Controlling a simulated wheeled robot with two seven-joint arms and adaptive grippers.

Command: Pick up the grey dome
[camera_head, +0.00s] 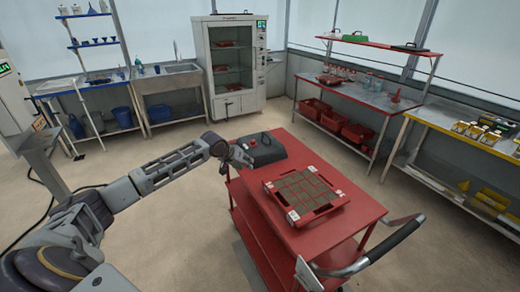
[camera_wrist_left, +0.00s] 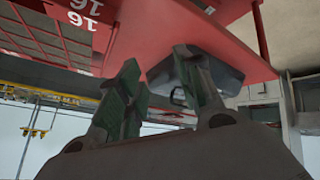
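The grey dome (camera_head: 265,148) is a dark grey, low cover with sloping sides. It sits on the far left part of the red cart's top. In the left wrist view the dome (camera_wrist_left: 222,72) is partly hidden behind one finger, and a small dark handle (camera_wrist_left: 178,96) shows on it. My left gripper (camera_head: 240,158) is beside the dome's near left side in the head view. In the left wrist view its two fingers (camera_wrist_left: 157,66) are apart with nothing held between them. Whether a finger touches the dome cannot be told. My right gripper is out of view.
A red cell tray (camera_head: 331,203) with white number labels lies on the red cart (camera_head: 362,212), right of the dome. A small red knob (camera_head: 253,142) shows by the dome. The cart's handle (camera_head: 394,243) sticks out at front right. Floor around the cart is clear.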

